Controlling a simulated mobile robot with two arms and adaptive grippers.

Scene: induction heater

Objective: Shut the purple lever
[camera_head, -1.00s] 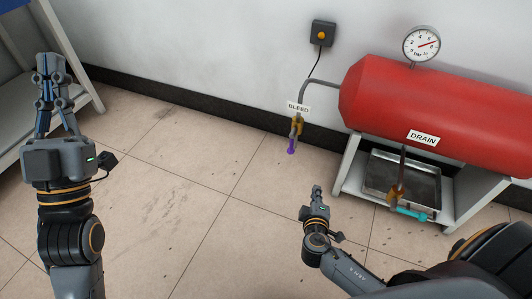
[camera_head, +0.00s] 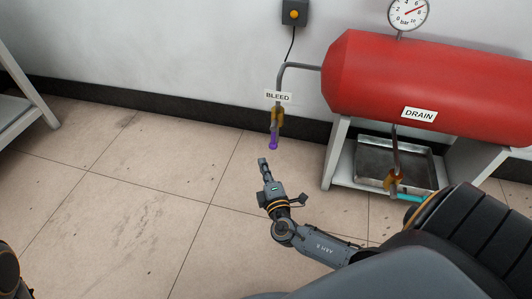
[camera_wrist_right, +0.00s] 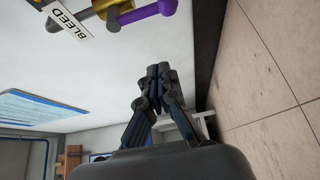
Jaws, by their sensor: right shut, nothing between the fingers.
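The purple lever (camera_head: 273,142) hangs down from the brass bleed valve (camera_head: 277,117) under the BLEED label (camera_head: 278,97), left of the red tank. In the right wrist view the purple lever (camera_wrist_right: 160,12) shows at the top, beside the BLEED label (camera_wrist_right: 69,33). My right gripper (camera_head: 263,164) is shut and empty. In the head view it appears just below the lever, with a gap between them. In the right wrist view the shut fingertips (camera_wrist_right: 158,72) are also apart from the lever. My left gripper is out of view.
The red tank (camera_head: 430,85) with a gauge (camera_head: 408,13) stands on a frame at the right. Below it are a metal tray (camera_head: 375,155), the DRAIN label (camera_head: 420,114) and a turquoise lever (camera_head: 409,198). A black box with an orange button (camera_head: 294,13) is on the wall.

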